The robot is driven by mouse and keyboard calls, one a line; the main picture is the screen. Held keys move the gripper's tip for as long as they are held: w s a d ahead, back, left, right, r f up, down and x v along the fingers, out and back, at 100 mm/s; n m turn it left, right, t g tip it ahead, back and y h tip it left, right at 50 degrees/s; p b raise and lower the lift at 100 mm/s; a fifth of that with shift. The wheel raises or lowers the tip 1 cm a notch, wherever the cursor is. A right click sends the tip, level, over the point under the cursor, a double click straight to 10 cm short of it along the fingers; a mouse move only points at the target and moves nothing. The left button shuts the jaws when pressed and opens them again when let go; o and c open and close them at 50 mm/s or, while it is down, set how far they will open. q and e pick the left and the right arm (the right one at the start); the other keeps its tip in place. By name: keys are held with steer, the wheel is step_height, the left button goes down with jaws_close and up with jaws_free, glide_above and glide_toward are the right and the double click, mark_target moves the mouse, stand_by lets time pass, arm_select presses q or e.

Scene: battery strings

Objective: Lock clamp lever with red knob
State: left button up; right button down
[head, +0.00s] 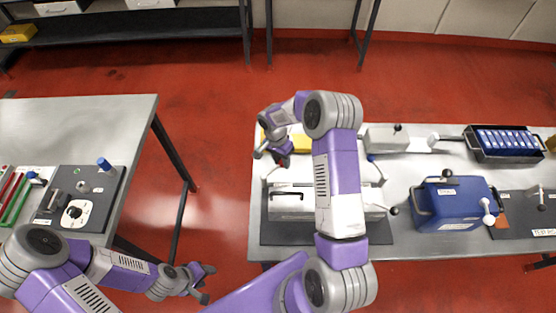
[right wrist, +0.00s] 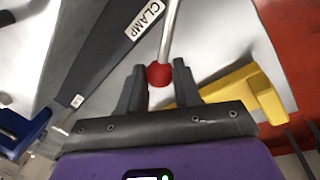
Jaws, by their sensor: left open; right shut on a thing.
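In the right wrist view the red knob (right wrist: 159,74) sits between the fingertips of my right gripper (right wrist: 159,72), which is shut on it. The metal rod of the clamp lever (right wrist: 170,30) runs from the knob to the top edge of that view. It passes beside a dark mat (right wrist: 105,45) with a CLAMP label (right wrist: 145,20). My left gripper (head: 201,284) is open and empty, over the floor beside the left table.
A yellow object (right wrist: 245,93) lies close to my right gripper. A grey box (head: 289,207) stands on the near mat. A blue case (head: 452,207) and a tray of blue cells (head: 472,146) are further right. The left table (head: 100,120) holds a panel with a dial (head: 76,213).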

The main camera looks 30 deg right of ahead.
steer(key=shift+s+a+m+y+b, duration=0.2)
steer(key=shift+s+m+b, duration=0.15)
steer(key=shift+s+m, duration=0.7)
steer(key=shift+s+a+m+y+b, duration=0.2)
steer(key=shift+s+m+b, duration=0.35)
steer(key=shift+m, duration=0.85)
steer(key=shift+s+a+m+y+b, duration=0.15)
steer(key=shift+s+m+y+b, duration=0.05)
steer(key=shift+s+m, duration=0.9)
steer(key=shift+w, duration=0.1)
steer(key=c, duration=0.8)
jaws_free()
steer(key=r, duration=0.2)
steer(key=w+r, duration=0.1)
steer(key=r, duration=0.4)
steer(key=shift+w+d+r+p, duration=0.15)
steer(key=shift+w+r+p, duration=0.1)
steer(key=shift+p, duration=0.15)
